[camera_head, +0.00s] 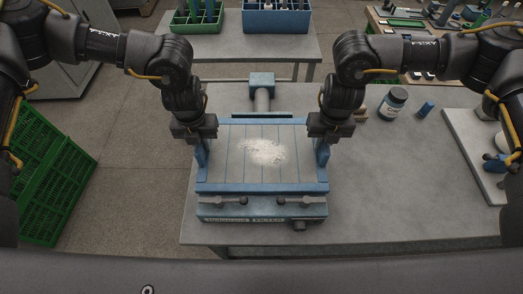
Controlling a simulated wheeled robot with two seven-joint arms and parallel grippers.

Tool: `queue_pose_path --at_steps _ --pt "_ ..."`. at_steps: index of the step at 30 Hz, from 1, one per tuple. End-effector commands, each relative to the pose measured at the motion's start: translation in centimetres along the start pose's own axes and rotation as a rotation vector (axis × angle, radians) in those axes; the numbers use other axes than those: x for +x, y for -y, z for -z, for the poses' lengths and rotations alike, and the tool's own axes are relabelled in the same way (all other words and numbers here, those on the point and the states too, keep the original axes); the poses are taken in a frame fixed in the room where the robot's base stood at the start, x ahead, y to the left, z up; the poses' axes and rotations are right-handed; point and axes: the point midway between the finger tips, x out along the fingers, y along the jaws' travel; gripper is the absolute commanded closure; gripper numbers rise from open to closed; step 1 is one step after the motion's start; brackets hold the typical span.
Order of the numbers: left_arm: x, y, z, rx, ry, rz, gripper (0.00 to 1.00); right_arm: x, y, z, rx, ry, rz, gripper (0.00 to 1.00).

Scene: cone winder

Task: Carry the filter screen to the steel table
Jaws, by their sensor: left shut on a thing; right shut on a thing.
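The filter screen (228,160) is a flat grey panel with dark lines in a blue frame, with a patch of white lint (263,151) on its middle. It lies about level in or just above a blue unit (262,212) with lever clamps and a label at its front; I cannot tell if they touch. My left gripper (202,155) is shut on the screen's left side and my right gripper (322,152) is shut on its right side. The fingertips are partly hidden. A grey table (400,200) is under the unit; another grey-topped table (225,48) stands behind.
A dark jar (392,104), a blue cylinder (426,108) and a pale board (470,150) are on the right. A blue pipe fitting (262,90) stands behind the screen. Green crates (48,175) are on the floor at left. Blue and green bins occupy the rear table's back.

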Motion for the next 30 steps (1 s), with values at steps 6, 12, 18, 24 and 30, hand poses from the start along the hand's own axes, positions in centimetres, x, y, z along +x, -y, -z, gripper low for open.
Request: queue_pose_path --at_steps 6,12,18,24,30 --pt "0.0 -0.1 0.0 -0.001 0.000 -0.001 1.00 0.0 0.1 0.0 0.000 0.000 0.001 1.00" --pt "-0.2 -0.1 -0.1 -0.001 0.001 -0.001 1.00 -0.2 0.1 -0.1 0.001 0.001 0.001 1.00" --pt "-1.1 -0.1 -0.1 -0.001 0.001 -0.001 1.00 -1.1 0.1 -0.1 0.001 0.001 0.001 1.00" --pt "-3.0 -0.1 -0.1 -0.001 0.001 -0.001 1.00 -3.0 0.1 0.0 0.001 0.001 0.002 1.00" --pt "-4.8 -0.1 0.0 -0.001 0.001 -0.002 1.00 -4.8 0.1 0.0 0.001 0.001 0.002 1.00"
